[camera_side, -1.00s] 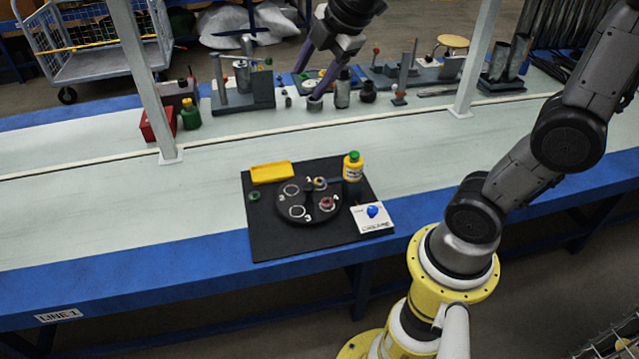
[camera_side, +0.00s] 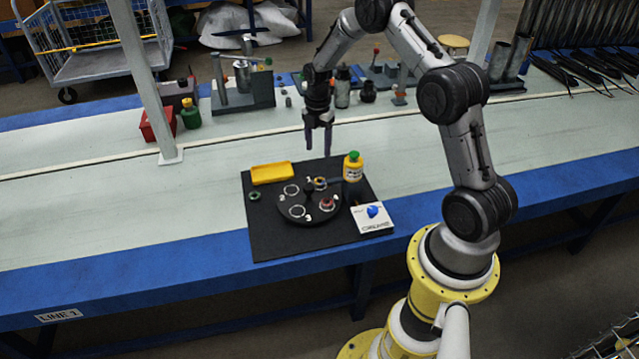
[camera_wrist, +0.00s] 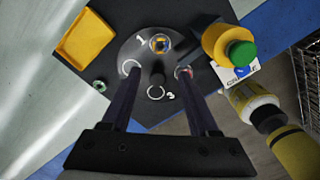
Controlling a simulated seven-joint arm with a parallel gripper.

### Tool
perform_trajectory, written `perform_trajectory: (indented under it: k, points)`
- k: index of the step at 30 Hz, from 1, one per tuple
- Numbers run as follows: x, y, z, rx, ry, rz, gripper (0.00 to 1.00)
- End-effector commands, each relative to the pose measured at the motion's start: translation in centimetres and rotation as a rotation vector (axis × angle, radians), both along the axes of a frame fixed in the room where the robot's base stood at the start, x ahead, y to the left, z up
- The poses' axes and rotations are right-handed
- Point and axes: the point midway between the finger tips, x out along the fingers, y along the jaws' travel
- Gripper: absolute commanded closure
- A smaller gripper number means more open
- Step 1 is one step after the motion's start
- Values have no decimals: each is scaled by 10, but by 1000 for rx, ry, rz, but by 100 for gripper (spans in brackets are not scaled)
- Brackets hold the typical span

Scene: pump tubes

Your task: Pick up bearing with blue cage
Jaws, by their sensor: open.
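On the black round plate (camera_side: 296,214) with numbered circles, a brass-coloured ring (camera_side: 320,183) sits at the back. In the wrist view this ring (camera_wrist: 159,44) shows blue inside, so it looks like the bearing with the blue cage. A reddish ring (camera_side: 327,203) sits on the plate's right side, and a green ring (camera_side: 254,196) lies on the black mat to the left. My gripper (camera_side: 318,150) points down, open and empty, above the mat's back edge and apart from the rings. In the wrist view its fingers (camera_wrist: 158,76) straddle the plate's middle in the picture.
A yellow tray (camera_side: 271,173) lies at the mat's back left. A yellow bottle with a green cap (camera_side: 353,167) stands at the back right. A white card with a blue blob (camera_side: 372,218) lies at the right. Several tools and jars stand behind. The table left of the mat is clear.

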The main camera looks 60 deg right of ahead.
Motion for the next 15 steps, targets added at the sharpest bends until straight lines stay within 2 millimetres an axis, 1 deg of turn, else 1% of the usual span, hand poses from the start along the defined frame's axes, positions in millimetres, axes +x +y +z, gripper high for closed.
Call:
perform_trajectory:
  k: [9, 12, 15]
  points:
    - [-1, 0, -57, 1, 2, 0, 39]
    - [0, 0, -70, 0, 0, 0, 39]
    - [0, 0, -77, -1, -2, 0, 39]
